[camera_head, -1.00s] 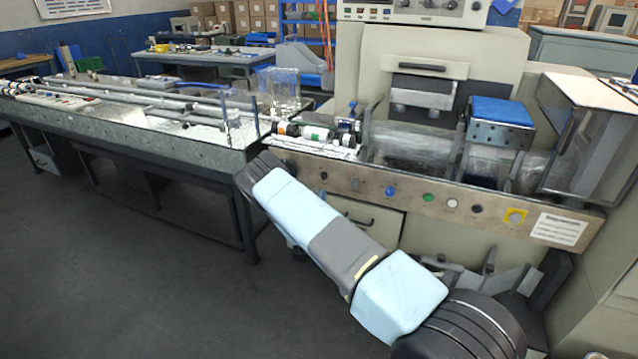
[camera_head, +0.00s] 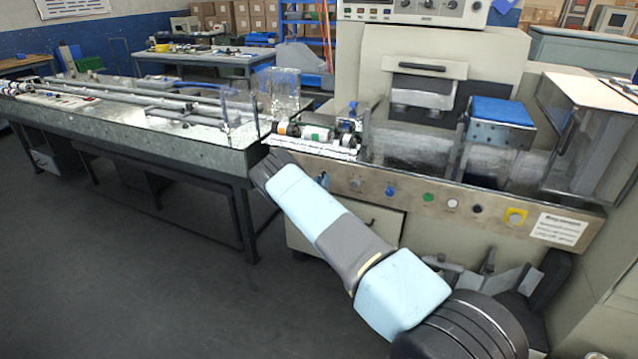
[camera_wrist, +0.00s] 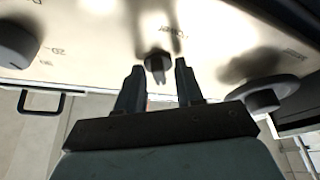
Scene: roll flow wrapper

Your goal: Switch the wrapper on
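The wrapper (camera_head: 440,200) stands at the right in the head view, with a row of knobs and buttons along its metal front panel (camera_head: 400,192). In the wrist view a small dark switch (camera_wrist: 156,56) stands out from this panel, beside a blurred, inverted label that seems to read "Power". My gripper (camera_wrist: 159,74) is open, its two dark fingers apart. The switch shows in the gap between the fingertips, nearer the left one; I cannot tell whether either finger touches it. In the head view my arm largely hides the gripper.
Round knobs flank the switch at the left (camera_wrist: 14,46) and right (camera_wrist: 265,96) in the wrist view. A drawer handle (camera_wrist: 42,102) lies below the panel. The infeed table (camera_head: 190,150) extends left; the floor before it is clear.

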